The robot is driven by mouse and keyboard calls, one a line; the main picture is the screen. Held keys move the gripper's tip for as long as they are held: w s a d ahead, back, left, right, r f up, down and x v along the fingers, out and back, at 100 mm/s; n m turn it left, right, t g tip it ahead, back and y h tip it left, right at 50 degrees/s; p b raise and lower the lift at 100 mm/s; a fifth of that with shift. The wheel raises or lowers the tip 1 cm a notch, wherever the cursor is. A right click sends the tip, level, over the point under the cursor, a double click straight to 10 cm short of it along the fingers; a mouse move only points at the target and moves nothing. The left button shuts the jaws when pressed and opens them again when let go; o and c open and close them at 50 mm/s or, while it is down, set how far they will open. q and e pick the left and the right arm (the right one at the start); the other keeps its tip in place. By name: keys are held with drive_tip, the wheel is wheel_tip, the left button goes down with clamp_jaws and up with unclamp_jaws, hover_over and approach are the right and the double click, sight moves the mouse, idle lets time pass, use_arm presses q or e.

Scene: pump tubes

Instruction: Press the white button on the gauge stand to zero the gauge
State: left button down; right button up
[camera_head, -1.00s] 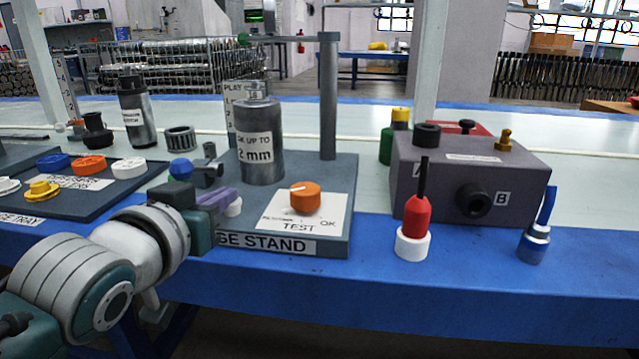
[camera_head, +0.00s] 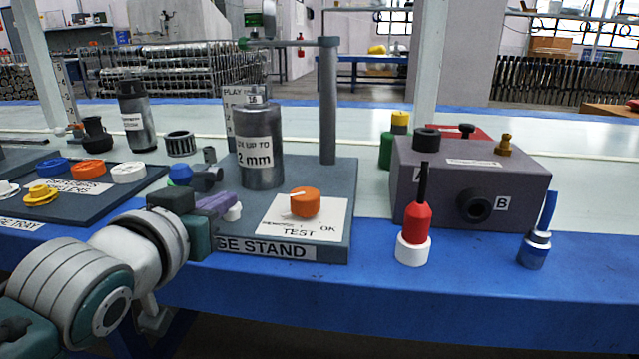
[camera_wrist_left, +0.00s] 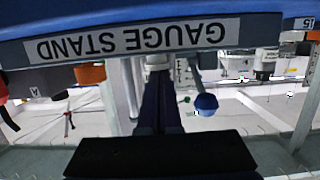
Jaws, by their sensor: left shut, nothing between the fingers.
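The gauge stand (camera_head: 340,225) is a dark grey base on the table with a GAUGE STAND label on its front edge. The white button (camera_head: 233,212) sits low at its left front, partly hidden by my left gripper. My left gripper (camera_head: 229,202) is shut and empty, with its purple fingers pointing right, right at the button. In the left wrist view, which is upside down, the fingers (camera_wrist_left: 161,86) reach toward the button (camera_wrist_left: 158,63) under the label. I cannot tell whether they touch it. My right gripper is not in view.
The stand carries a metal cylinder (camera_head: 260,150), an upright post (camera_head: 328,105) and an orange knob (camera_head: 305,202). A blue-tipped part (camera_head: 181,174) is close behind the fingers. A tray (camera_head: 110,205) of coloured rings lies left; a grey box (camera_head: 470,185) stands right.

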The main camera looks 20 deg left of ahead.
use_arm(q)
drive_tip(key=r+p, duration=0.1)
drive_tip(key=p, duration=0.1)
drive_tip(key=r+p, duration=0.1)
drive_tip(key=r, duration=0.1)
drive_tip(key=r+p, duration=0.1)
drive_tip(key=p, duration=0.1)
drive_tip(key=shift+s+d+r+p, duration=0.1)
drive_tip(key=shift+s+r+p, duration=0.25)
drive_tip(key=p+v, duration=0.2)
drive_tip(key=v, duration=0.7)
drive_tip(key=shift+f+p, duration=0.15)
drive_tip(key=shift+p, duration=0.15)
drive_tip(key=shift+s, duration=0.15)
